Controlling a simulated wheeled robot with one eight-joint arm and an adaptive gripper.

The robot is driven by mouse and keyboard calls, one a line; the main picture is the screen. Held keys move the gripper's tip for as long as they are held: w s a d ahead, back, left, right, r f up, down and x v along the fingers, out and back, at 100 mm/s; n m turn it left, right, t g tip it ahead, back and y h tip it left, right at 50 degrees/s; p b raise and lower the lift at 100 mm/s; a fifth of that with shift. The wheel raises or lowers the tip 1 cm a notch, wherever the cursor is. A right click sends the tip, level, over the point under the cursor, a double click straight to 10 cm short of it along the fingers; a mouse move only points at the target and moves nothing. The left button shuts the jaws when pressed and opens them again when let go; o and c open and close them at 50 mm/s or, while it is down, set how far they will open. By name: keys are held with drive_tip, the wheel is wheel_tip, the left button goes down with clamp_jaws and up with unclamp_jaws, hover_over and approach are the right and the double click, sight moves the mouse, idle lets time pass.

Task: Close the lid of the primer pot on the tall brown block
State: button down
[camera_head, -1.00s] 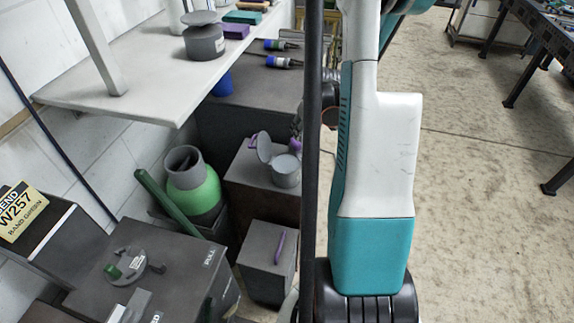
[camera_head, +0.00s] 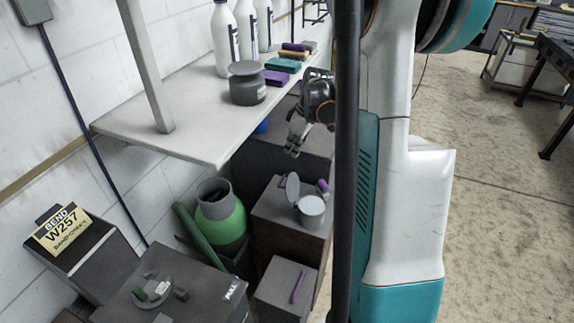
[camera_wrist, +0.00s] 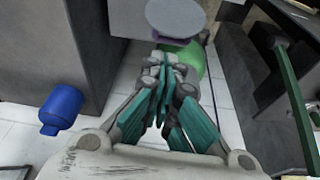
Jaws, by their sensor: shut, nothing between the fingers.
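The tall brown block (camera_head: 278,212) stands under the shelf's right end. On its grey top sits the primer pot (camera_head: 311,212), a small grey round pot. Its round lid (camera_head: 292,187) stands open, tilted up on the pot's left side. A purple piece (camera_head: 322,186) shows just behind the pot. My gripper (camera_head: 293,149) is above and behind the pot, apart from it, and its fingers look together. In the wrist view the shut, empty fingers (camera_wrist: 164,82) point towards a grey disc (camera_wrist: 176,17) with a purple part below it; I cannot tell whether it is the pot or its lid.
A white shelf (camera_head: 180,135) holds bottles, a dark pot (camera_head: 247,83) and coloured blocks left of my gripper. A green cylinder (camera_head: 222,222) and a lower box with a purple bar (camera_head: 298,288) stand near the block. A blue cup (camera_wrist: 61,108) lies left in the wrist view.

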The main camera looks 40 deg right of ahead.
drive_tip(key=b, duration=0.3)
approach(283, 177)
drive_tip(key=x, duration=0.3)
drive_tip(key=w+x, duration=0.1)
drive_tip(key=x, duration=0.1)
drive_tip(key=shift+a, duration=0.3)
drive_tip(key=shift+r, duration=0.1)
drive_tip(key=shift+d, duration=0.1)
